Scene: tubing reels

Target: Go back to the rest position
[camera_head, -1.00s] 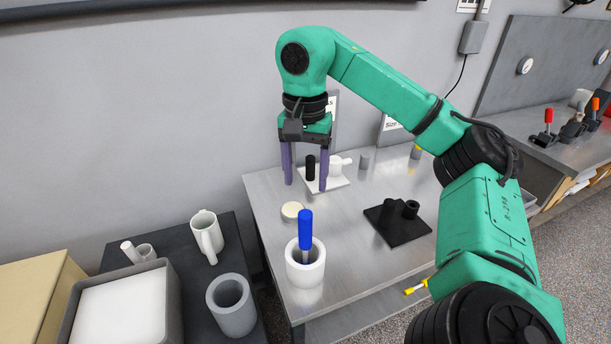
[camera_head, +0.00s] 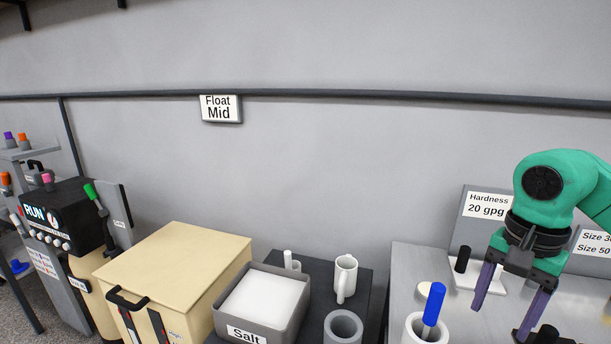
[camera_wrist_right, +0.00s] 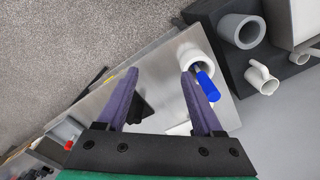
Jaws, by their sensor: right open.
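My right gripper (camera_head: 512,294) is open and empty, with two purple fingers pointing down above the metal table (camera_head: 402,275) at the right of the head view. In the right wrist view its fingers (camera_wrist_right: 160,90) are spread apart with nothing between them in their grip. A blue-handled tool (camera_head: 433,305) stands in a white cup (camera_head: 414,330), left of the gripper and apart from it. The tool also shows by the right finger in the wrist view (camera_wrist_right: 205,85). My left gripper is not in view.
A grey Salt bin (camera_head: 262,297), a white mug (camera_head: 345,277) and a grey cylinder (camera_head: 343,328) stand on a dark table left of the metal table. A beige box (camera_head: 175,265) and a machine marked RUN (camera_head: 60,220) are farther left. Black fixtures sit near the gripper.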

